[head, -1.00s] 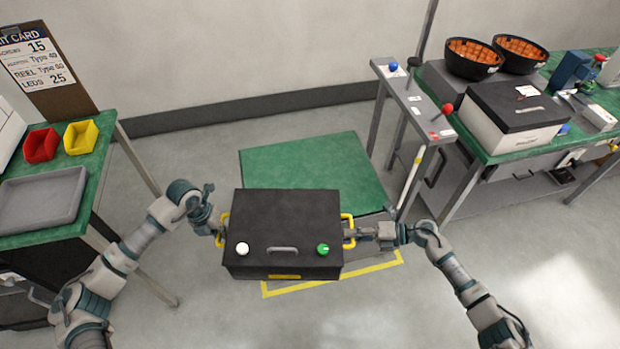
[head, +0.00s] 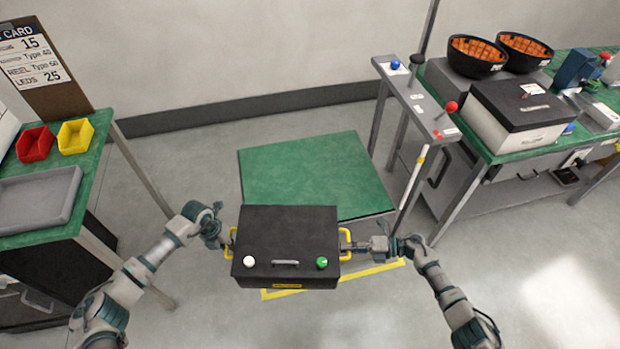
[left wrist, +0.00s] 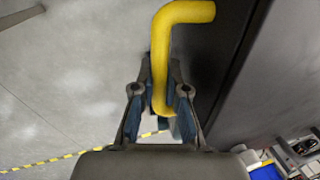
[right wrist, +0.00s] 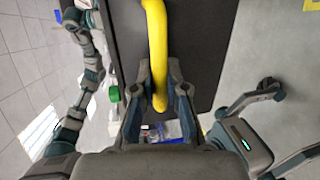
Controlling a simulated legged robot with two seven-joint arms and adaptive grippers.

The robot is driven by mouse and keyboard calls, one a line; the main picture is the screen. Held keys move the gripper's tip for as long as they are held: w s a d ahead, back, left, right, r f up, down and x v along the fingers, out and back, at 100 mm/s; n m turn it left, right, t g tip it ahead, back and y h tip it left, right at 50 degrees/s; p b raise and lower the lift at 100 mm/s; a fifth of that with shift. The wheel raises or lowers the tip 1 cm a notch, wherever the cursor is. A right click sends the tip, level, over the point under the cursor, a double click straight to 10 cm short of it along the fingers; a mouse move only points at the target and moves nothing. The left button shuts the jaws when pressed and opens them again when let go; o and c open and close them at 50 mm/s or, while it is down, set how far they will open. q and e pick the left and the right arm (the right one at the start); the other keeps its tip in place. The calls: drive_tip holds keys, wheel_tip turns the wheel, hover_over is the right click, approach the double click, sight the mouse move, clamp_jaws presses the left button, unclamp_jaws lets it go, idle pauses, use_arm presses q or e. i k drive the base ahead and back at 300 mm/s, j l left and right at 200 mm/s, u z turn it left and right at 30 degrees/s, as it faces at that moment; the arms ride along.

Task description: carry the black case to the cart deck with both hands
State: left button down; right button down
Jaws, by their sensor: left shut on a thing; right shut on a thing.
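The black case (head: 286,233) is in the middle of the head view, with a yellow handle on each side and a white and a green knob on its face. My left gripper (head: 222,241) is shut on the left yellow handle (left wrist: 172,60), seen close in the left wrist view. My right gripper (head: 362,247) is shut on the right yellow handle (right wrist: 157,50), seen close in the right wrist view. The green cart deck (head: 315,175) lies just beyond the case. The case hides part of its near edge.
A green-topped bench with a grey tray (head: 38,200), a red bin (head: 35,144) and a yellow bin (head: 75,136) stands left. At right are a narrow stand with knobs (head: 420,105) and a bench with a white box (head: 515,125). Yellow floor tape (head: 370,271) runs below the case.

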sight(293, 195)
drive_tip(key=i, duration=1)
